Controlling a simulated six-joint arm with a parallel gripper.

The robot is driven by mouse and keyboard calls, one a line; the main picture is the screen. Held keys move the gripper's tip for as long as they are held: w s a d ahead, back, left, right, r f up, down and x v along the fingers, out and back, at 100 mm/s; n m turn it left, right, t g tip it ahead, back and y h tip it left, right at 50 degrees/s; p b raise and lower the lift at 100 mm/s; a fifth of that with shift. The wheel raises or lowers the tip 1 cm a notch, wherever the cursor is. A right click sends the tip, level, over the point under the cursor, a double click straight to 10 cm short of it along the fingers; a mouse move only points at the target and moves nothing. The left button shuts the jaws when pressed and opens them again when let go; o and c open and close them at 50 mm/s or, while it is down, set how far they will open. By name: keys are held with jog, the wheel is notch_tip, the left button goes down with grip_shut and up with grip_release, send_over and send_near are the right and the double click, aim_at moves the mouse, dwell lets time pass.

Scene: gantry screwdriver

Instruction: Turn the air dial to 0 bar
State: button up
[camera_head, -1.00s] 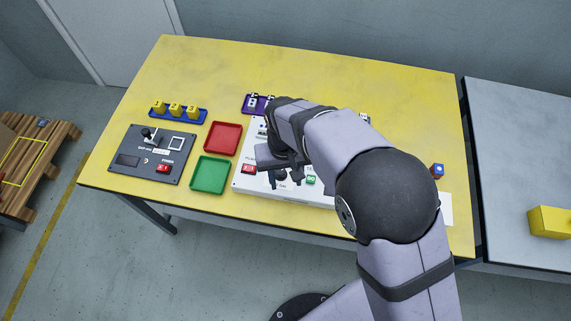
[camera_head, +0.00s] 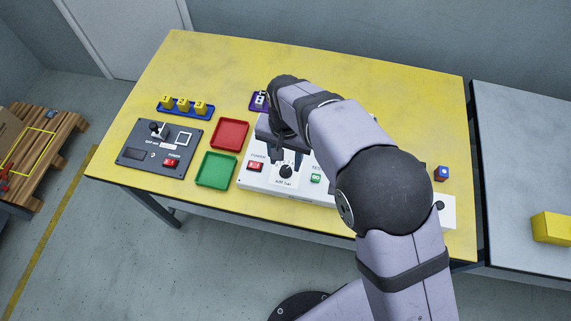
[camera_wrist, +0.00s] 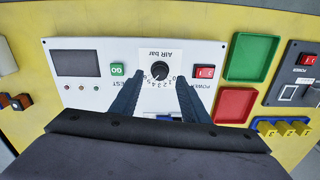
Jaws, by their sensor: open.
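The air dial is a black round knob on a white "AIR bar" label, on the front part of the white panel. It shows in the head view (camera_head: 285,172) and in the wrist view (camera_wrist: 159,71), where its numerals appear upside down. I cannot tell for sure which number its mark points at. My gripper (camera_wrist: 158,84) is open and empty. In the wrist view its two dark fingers lie either side of the dial's line, apart from the knob. In the head view the gripper (camera_head: 286,155) is just behind the dial, and the arm hides much of the panel.
The white panel (camera_wrist: 85,97) also carries a red power switch (camera_wrist: 204,72), a green GO button (camera_wrist: 117,70) and a dark screen (camera_wrist: 77,63). Green (camera_head: 216,170) and red (camera_head: 229,135) trays and a dark control box (camera_head: 186,139) stand to the left.

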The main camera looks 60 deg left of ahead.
aim_at(285, 169)
jog(key=shift+f+p, duration=0.5)
jog(key=shift+f, duration=1.8)
jog(key=shift+c, duration=0.7)
jog(key=c, duration=0.9)
